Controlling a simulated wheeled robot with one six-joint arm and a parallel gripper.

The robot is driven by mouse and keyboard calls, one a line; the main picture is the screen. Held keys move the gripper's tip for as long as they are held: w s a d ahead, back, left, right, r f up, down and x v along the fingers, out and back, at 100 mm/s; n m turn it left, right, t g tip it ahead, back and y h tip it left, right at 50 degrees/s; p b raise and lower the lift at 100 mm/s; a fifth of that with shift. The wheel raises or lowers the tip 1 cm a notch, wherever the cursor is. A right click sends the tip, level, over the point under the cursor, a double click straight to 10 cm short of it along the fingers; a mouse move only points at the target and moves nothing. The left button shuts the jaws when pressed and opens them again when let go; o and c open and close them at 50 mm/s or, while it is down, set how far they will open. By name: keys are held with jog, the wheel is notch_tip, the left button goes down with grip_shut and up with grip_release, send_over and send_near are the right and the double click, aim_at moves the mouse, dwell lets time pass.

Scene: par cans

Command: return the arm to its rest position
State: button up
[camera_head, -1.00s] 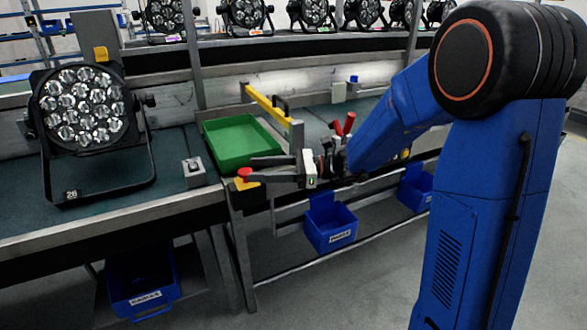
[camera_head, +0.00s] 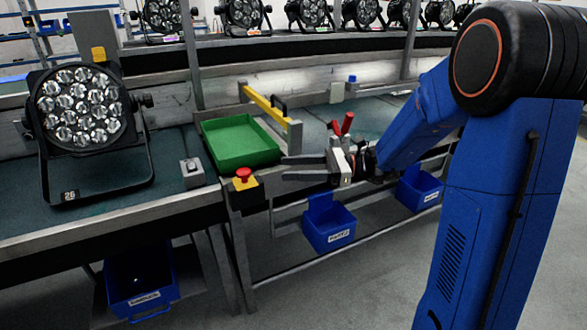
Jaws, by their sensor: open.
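My gripper (camera_head: 284,168) is open and empty. Its two dark fingers point left, close to the front right corner of the green tray (camera_head: 240,143) and right of the red emergency button (camera_head: 243,174). My blue arm (camera_head: 420,118) reaches in from the right, bent at the black shoulder joint. The gripper appears in front of the bench edge, above the blue bins. Part of the wrist is hidden behind the gripper body.
A par can (camera_head: 82,112) stands on the bench at left, beside a small grey switch box (camera_head: 192,172). Blue bins (camera_head: 329,224) hang under the bench. More par cans (camera_head: 243,14) line the back shelf. The floor at lower right is clear.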

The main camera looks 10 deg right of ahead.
jog(key=s+d+f+n+g+h, duration=0.15)
jog(key=s+n+h, duration=0.3)
jog(key=s, duration=0.55)
jog(key=s+f+n+g+h, duration=0.15)
jog(key=s+n+h, duration=0.35)
jog(key=s, duration=0.5)
jog(key=s+d+n+t+h, duration=0.3)
jog(key=s+d+n+h, duration=0.1)
jog(key=d, duration=0.3)
jog(key=s+d+f+n+t+h, duration=0.1)
jog(key=s+d+n+t+h, duration=0.2)
jog(key=d, duration=0.5)
jog(key=s+n+h, duration=0.1)
jog(key=n, duration=0.1)
jog(key=shift+s+f+n, duration=0.3)
jog(key=shift+n, duration=0.05)
